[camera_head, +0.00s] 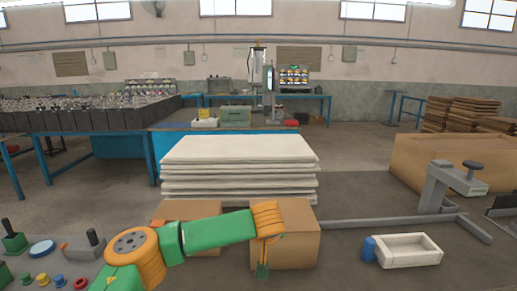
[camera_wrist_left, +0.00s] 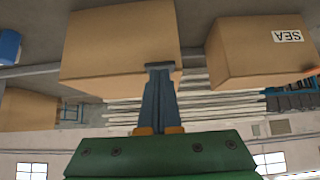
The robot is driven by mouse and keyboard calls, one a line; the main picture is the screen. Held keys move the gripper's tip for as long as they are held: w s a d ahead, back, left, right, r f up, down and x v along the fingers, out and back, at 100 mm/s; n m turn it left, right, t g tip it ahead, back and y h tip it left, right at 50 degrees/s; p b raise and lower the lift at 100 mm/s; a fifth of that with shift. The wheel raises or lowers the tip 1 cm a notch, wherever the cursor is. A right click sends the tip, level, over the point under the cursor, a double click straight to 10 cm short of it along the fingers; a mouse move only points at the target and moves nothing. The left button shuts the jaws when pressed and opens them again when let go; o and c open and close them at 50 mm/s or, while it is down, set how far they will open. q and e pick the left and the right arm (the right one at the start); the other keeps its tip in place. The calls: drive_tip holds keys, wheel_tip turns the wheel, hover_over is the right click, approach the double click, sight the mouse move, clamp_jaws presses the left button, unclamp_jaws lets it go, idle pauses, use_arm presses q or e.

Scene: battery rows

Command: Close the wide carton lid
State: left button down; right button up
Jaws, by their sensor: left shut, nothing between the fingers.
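Two brown cartons stand side by side in front of me. The right carton (camera_head: 297,240) is partly covered by my left arm; it shows at left in the upside-down wrist view (camera_wrist_left: 115,45). The left carton (camera_head: 190,211) is mostly behind my arm; the wrist view shows it at right with a "SEA" label (camera_wrist_left: 250,55). Which is the wide one, and how its lid lies, I cannot tell. My left gripper (camera_head: 262,270) is shut and empty, in front of the right carton's near side; its fingertips show in the wrist view (camera_wrist_left: 159,67). Contact is unclear. My right gripper is out of view.
A stack of white sheets (camera_head: 238,165) stands behind the cartons. A big brown box (camera_head: 430,160) and a grey clamp-like fixture (camera_head: 437,187) are at right. A white tray (camera_head: 409,250) with a blue object (camera_head: 369,248) lies front right. Buttons and a lever (camera_head: 12,236) are front left.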

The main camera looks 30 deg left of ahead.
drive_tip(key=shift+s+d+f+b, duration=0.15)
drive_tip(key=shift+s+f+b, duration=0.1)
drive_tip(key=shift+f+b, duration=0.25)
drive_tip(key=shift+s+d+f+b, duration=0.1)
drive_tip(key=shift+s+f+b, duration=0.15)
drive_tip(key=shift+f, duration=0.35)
